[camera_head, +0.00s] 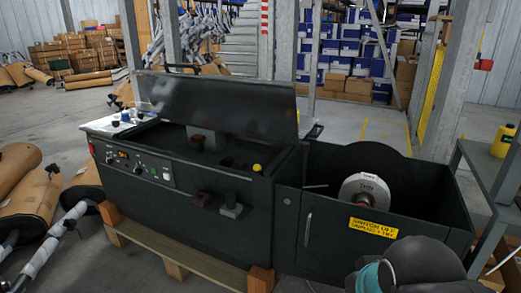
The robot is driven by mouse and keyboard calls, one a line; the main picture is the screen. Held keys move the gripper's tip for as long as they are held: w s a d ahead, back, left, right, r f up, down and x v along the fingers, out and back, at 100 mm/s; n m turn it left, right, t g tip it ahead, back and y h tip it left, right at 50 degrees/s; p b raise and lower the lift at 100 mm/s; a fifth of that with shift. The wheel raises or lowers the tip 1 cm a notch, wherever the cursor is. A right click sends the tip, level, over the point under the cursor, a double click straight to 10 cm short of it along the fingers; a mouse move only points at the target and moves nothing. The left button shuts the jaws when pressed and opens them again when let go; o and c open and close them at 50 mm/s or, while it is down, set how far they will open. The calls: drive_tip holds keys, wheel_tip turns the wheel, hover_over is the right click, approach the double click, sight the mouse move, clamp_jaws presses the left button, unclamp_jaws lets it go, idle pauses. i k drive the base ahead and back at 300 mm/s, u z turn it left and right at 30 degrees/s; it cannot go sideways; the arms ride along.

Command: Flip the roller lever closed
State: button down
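The dark green machine (135,200) stands on a wooden pallet, with its lid (220,100) raised. A rounded dark part of my arm with a teal ring shows at the bottom right. My gripper is not in view.
An open bin (325,230) with a white-faced reel (364,191) and a yellow label adjoins the machine's right side. Brown rolls (28,200) lie at the left. A grey table (482,180) with a yellow container (502,141) stands at the right. Floor behind the bin is partly clear.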

sight(257, 168)
drive_tip(key=z, duration=0.5)
drive_tip(key=k, duration=1.25)
drive_tip(key=u, duration=0.4)
drive_tip(key=i, duration=1.5)
drive_tip(key=z, duration=0.1)
